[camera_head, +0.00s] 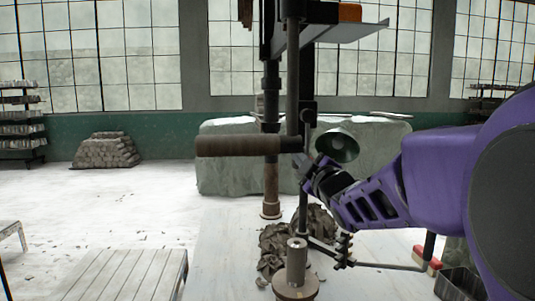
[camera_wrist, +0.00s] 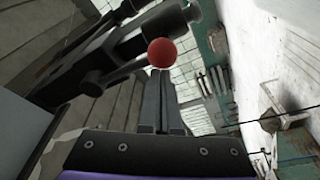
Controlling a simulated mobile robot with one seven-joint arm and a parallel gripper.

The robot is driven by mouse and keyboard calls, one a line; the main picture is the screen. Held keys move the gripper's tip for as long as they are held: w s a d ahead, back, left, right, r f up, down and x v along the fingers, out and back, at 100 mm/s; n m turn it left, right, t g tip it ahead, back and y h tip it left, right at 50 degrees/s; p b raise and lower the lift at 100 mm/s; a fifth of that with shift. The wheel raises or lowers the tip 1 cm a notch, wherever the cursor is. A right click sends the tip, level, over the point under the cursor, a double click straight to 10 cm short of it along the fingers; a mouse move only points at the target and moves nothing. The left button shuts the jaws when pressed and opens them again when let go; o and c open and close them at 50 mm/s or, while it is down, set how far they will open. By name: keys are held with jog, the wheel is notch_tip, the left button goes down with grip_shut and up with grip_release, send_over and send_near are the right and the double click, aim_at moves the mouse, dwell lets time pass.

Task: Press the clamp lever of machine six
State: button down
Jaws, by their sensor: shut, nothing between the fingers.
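My gripper (camera_head: 311,172) is shut and empty, beside the dark upright column (camera_head: 293,80) of a machine in the head view. Its two dark fingers lie together in the wrist view (camera_wrist: 162,80). A red ball knob (camera_wrist: 161,53) on a dark lever arm (camera_wrist: 118,72) shows just past the fingertips; I cannot tell whether they touch. This may be the clamp lever. The red knob is not distinguishable in the head view. A thick brown horizontal handle (camera_head: 240,146) sticks out left from the column. No machine number is readable.
A round metal post (camera_head: 296,262) stands below on the pale table, by a heap of dark trimmings (camera_head: 278,247). A dark cone-shaped shade (camera_head: 338,146) is behind my gripper. A red-and-white brush (camera_head: 427,259) and dark tray (camera_head: 460,283) lie at right. Left floor is mostly open.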

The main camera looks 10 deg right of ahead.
dwell(0.5)
jog(key=shift+d+f+n, duration=0.1)
jog(key=shift+d+n, duration=0.25)
jog(key=shift+n, duration=0.55)
jog(key=d+r+n+g+h+p, duration=0.1)
jog(key=d+r+n+p, duration=0.1)
jog(key=d+r+n, duration=0.2)
jog(key=d+r+n+g+p, duration=0.2)
jog(key=d+r+n, duration=0.2)
jog(key=d+n, duration=0.3)
jog(key=shift+d+n+h+p, duration=0.2)
jog(key=shift+n+h+p, duration=0.2)
jog(key=shift+n, duration=1.9)
jog(key=shift+r, duration=0.1)
